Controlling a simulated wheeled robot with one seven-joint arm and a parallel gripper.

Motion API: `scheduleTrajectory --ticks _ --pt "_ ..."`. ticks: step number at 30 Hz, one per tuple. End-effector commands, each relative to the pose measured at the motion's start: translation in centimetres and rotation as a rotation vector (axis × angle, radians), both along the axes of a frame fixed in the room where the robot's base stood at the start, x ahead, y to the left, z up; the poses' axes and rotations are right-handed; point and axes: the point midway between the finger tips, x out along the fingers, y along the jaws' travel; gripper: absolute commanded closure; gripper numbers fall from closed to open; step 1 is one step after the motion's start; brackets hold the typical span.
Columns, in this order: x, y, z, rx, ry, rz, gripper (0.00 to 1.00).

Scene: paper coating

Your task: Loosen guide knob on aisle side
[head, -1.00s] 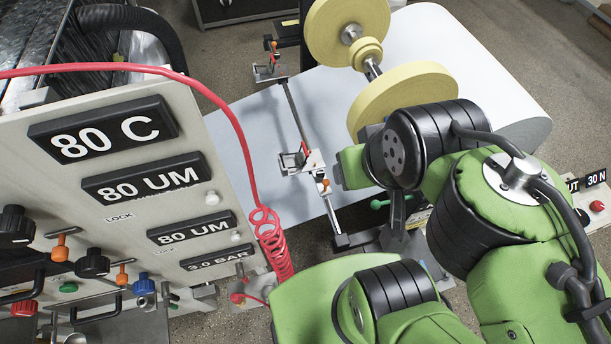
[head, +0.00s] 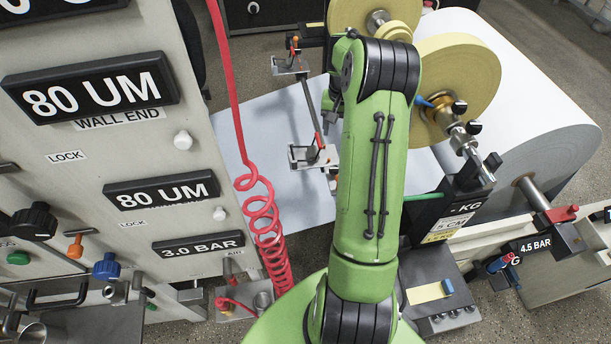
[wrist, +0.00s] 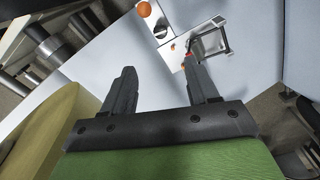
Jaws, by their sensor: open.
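My gripper (wrist: 160,66) is open and empty in the wrist view, its two dark fingers apart over the pale web (wrist: 110,55). An orange knob (wrist: 144,9) shows beyond the fingertips at the top of that view, apart from them. Right of it is a metal guide plate with a bracket (wrist: 222,40) and a small red part (wrist: 187,56). In the head view, the nearer guide plate (head: 303,159) sits on the cross rail just left of my arm, with a red lever. My arm hides what lies right of it. The gripper is not clear there.
A farther guide (head: 290,64) is at the rail's other end. The control panel (head: 60,200) and a coiled red hose (head: 268,225) are at left. A large white roll (head: 530,110) is at right.

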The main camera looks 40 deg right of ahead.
Motion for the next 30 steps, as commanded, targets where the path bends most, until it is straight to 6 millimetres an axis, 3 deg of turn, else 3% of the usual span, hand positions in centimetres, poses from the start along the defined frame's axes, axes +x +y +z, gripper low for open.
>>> scheduleTrajectory --ticks 1,8,21,25,30 --pt "-0.2 -0.8 -1.6 0.01 0.003 -0.022 0.41" --pt "-0.4 -1.3 -4.1 0.02 0.009 -0.038 0.41" --pt "-0.4 -1.2 -15.1 0.02 0.009 -0.035 0.41" --pt "-0.4 -1.2 -17.1 0.019 0.008 -0.036 0.41" --pt "-0.3 -1.2 -17.8 0.018 0.007 -0.035 0.41"
